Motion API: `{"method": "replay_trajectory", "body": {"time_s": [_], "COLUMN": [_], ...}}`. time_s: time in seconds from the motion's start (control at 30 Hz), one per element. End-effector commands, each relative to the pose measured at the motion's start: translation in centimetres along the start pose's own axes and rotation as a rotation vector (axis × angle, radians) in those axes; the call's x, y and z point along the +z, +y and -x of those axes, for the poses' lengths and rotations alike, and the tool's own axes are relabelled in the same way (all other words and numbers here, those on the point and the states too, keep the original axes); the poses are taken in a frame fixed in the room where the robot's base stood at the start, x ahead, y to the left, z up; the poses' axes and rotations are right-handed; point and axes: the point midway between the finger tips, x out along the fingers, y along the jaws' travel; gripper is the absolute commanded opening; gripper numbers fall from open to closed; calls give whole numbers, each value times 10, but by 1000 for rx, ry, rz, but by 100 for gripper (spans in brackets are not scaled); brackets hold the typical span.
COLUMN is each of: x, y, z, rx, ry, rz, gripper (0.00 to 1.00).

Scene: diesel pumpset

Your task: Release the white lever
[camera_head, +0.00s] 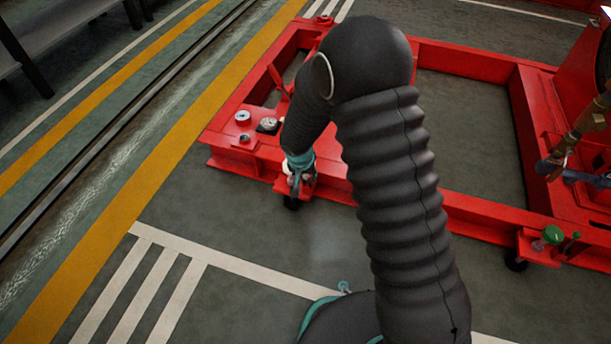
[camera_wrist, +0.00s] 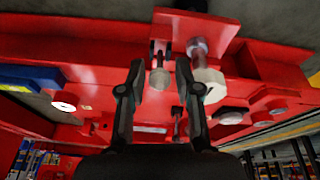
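My gripper (camera_wrist: 160,66) is open in the wrist view, one finger on each side of a small pale knob (camera_wrist: 160,79) on a short metal shaft. Gaps show between this knob and both fingers. A larger off-white knob (camera_wrist: 208,86) on a thicker metal shaft sits just right of the right finger; I cannot tell if they touch. Which of these is the white lever is not clear. In the head view my gripper (camera_head: 301,184) is at the near-left corner of the red frame (camera_head: 340,188), and my arm hides much of that corner.
Round gauges (camera_head: 242,117) and a dark-sided dial (camera_head: 267,125) sit on the frame left of my wrist. A green knob (camera_head: 552,235) is at the frame's right end. A white disc (camera_wrist: 64,102) shows left in the wrist view. The floor before the frame is clear.

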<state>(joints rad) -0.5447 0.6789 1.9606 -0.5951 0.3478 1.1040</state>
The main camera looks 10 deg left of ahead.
Motion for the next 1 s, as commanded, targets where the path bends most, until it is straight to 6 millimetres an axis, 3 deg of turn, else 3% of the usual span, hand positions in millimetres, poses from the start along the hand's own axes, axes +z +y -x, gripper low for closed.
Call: {"method": "replay_trajectory", "body": {"time_s": [0.6,1.0], "x": [0,0], "y": [-1,0], "z": [103,115], "rx": [-2,-1], "ry": [2,0], "rz": [0,1], "gripper": [33,33]}}
